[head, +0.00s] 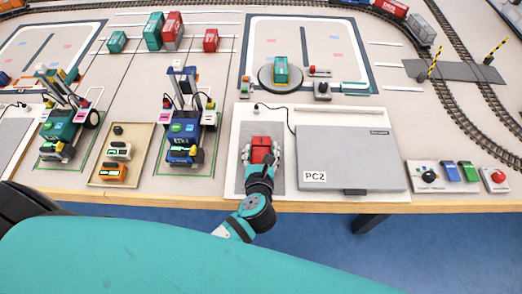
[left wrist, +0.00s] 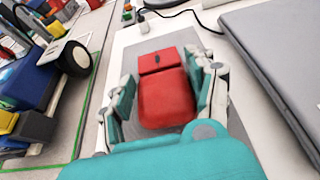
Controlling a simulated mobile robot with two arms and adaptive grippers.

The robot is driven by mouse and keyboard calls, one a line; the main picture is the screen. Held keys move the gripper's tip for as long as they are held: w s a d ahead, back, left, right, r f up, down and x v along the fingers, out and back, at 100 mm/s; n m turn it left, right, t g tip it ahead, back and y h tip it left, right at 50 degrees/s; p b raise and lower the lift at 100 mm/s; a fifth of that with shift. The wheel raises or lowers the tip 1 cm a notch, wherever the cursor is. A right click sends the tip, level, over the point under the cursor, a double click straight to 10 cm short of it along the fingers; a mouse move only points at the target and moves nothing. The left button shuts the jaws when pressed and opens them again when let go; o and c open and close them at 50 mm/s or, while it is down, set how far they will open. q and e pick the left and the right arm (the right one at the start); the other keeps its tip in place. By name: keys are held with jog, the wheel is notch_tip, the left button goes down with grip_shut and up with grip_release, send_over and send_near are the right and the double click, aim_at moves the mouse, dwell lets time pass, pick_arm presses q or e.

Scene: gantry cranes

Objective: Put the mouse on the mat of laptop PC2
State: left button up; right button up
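The red mouse (head: 261,143) is over the grey mat (head: 245,132) just left of the closed grey laptop PC2 (head: 350,150). In the left wrist view the mouse (left wrist: 165,95) lies between the fingers of my left gripper (left wrist: 165,92), its buttons pointing away from me. The fingers stand on both sides of it; a narrow gap shows on the left, and the right finger is very close. The mouse appears to rest on the mat, though its underside is hidden. My left gripper also shows in the head view (head: 260,163). My right gripper is not in view.
A blue crane model (head: 184,130) and a tray with small blocks (head: 122,155) stand to the left. Control boxes with a red button (head: 496,178) are right of the laptop. A black cable (head: 275,108) runs behind the mat. The table's front edge is close.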

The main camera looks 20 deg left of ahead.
pick_arm(q)
jog(key=o, duration=0.4)
jog(key=v, duration=1.2)
